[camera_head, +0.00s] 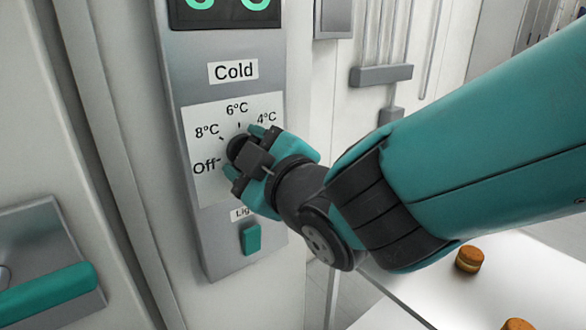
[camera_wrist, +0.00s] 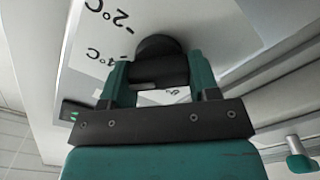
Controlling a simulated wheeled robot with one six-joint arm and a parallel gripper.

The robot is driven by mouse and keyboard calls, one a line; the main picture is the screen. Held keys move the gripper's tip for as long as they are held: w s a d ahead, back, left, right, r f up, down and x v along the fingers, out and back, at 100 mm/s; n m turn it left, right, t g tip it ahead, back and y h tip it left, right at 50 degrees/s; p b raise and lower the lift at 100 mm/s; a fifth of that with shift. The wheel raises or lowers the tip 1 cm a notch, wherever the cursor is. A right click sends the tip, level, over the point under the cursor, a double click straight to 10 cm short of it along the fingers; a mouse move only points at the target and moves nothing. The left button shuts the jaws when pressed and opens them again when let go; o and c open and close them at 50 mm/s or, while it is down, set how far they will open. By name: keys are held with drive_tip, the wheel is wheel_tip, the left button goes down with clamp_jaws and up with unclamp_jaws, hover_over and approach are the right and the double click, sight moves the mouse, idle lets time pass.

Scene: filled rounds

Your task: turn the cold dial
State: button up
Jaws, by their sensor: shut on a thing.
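The cold dial (camera_head: 236,146) is a dark round knob on a grey wall panel (camera_head: 232,250), under a "Cold" label. Marks for Off, 8°C, 6°C and 4°C show around it in the head view. My gripper (camera_head: 251,152) is at the dial, its teal fingers on either side and shut on it.
A teal light switch (camera_head: 251,238) sits just below the dial on the same panel. A display (camera_head: 225,12) with green digits is above. A teal handle (camera_head: 45,292) is at lower left. A white surface with small round brown pastries (camera_head: 469,259) lies at lower right.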

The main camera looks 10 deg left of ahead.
drive_tip(key=m+b, duration=0.4)
drive_tip(key=b, duration=0.1)
drive_tip(key=m+b, duration=0.2)
drive_tip(key=b, duration=0.1)
drive_tip(key=shift+f+m, duration=0.25)
drive_tip(key=shift+m, duration=0.05)
drive_tip(key=m+b, duration=0.3)
drive_tip(key=b, duration=0.1)
drive_tip(key=shift+d+r+m, duration=0.1)
drive_tip(key=shift+r+m, duration=0.05)
drive_tip(key=shift+m, duration=0.15)
drive_tip(key=shift+w+r+m+b, duration=0.1)
drive_tip(key=shift+m+b, duration=0.45)
drive_tip(key=shift+m, duration=0.05)
drive_tip(key=shift+r+m, duration=0.1)
drive_tip(key=shift+m, duration=0.2)
drive_tip(key=o, duration=0.9)
